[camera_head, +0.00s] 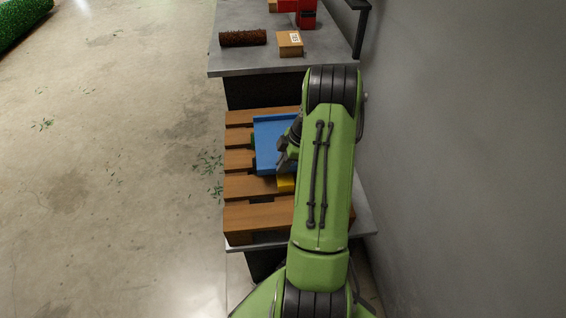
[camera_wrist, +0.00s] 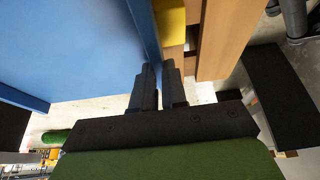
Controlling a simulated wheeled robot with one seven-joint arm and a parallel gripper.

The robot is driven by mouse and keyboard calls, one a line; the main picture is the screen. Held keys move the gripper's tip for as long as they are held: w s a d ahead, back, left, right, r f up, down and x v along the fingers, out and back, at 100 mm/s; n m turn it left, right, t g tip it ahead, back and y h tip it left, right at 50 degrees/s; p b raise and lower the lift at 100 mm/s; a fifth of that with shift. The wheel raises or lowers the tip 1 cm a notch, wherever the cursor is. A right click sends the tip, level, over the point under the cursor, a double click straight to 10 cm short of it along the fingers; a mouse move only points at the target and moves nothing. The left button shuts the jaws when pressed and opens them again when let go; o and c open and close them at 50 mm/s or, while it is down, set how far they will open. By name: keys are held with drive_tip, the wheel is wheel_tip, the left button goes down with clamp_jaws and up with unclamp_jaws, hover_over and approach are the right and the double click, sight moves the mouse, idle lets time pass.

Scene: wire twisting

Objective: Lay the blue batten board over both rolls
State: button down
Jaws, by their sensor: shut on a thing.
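The blue batten board (camera_head: 270,135) is over the wooden pallet in the head view, with a raised strip along its edge. My gripper (camera_head: 285,158) is at its right side, partly hidden by my green arm. In the wrist view the blue board (camera_wrist: 80,45) fills the upper left, and my gripper (camera_wrist: 159,68) is shut on its edge strip. A yellow piece (camera_head: 286,184) shows at the board's near right corner, and also in the wrist view (camera_wrist: 170,22). A sliver of green (camera_head: 253,140) shows at its left edge. Whether these are the rolls, and whether the board touches them, I cannot tell.
The slatted pallet (camera_head: 255,215) stands on a grey table (camera_head: 345,232). A farther table (camera_head: 225,58) holds a brown roll (camera_head: 243,38), a cardboard box (camera_head: 290,44) and red blocks (camera_head: 307,14). A grey wall (camera_head: 460,150) is close on the right. The floor at left is open.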

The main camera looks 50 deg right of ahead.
drive_tip(key=c, duration=1.1)
unclamp_jaws()
drive_tip(key=p+v, duration=0.5)
drive_tip(key=v, duration=1)
drive_tip(key=shift+r+p, duration=0.3)
drive_tip(key=shift+r, duration=0.05)
drive_tip(key=shift+s+d, duration=0.1)
drive_tip(key=shift+d, duration=0.05)
drive_tip(key=w+a+r+m+h+p, duration=0.25)
drive_tip(key=a+r+m+p, duration=0.2)
drive_tip(key=a+r, duration=1.4)
drive_tip(key=s+a+r+m+t+p, duration=0.1)
drive_tip(key=s+a+r+m+p, duration=0.1)
drive_tip(key=s+a, duration=0.5)
drive_tip(key=s+a+r+m+t+p, duration=0.1)
drive_tip(key=s+a+r+m+p, duration=0.2)
drive_tip(key=s+a, duration=0.4)
wheel_tip(320, 180, up, 2)
drive_tip(key=shift+r+t+h+p, duration=0.15)
drive_tip(key=shift+t+h+p, duration=0.15)
drive_tip(key=shift+h+p, duration=0.25)
